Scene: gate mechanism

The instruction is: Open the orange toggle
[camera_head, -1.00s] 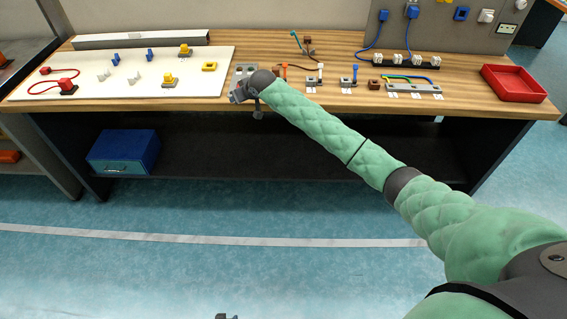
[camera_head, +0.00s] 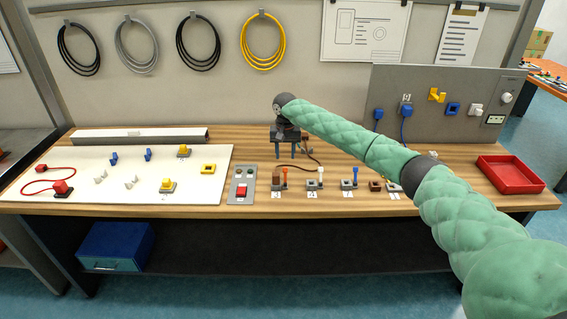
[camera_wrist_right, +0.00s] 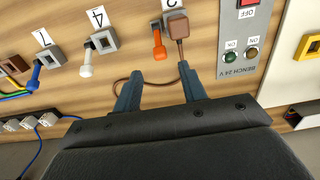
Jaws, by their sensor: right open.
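The orange toggle (camera_head: 284,173) stands on a small grey base near the front of the bench, its lever roughly upright in the head view. In the right wrist view the orange toggle (camera_wrist_right: 158,45) shows just beyond the fingertips, beside a brown plug (camera_wrist_right: 177,25) on a brown cable. My right gripper (camera_head: 291,152) points down over the bench, behind the toggle. It is open and empty, its blue fingers (camera_wrist_right: 158,82) apart, and no contact with the toggle is visible. My left gripper is out of view.
White (camera_head: 320,175) and blue (camera_head: 354,175) toggles stand right of the orange one. A panel with a red button (camera_head: 241,191) lies to its left. The brown cable (camera_wrist_right: 128,80) runs under my fingers. A red tray (camera_head: 509,175) is at the far right.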

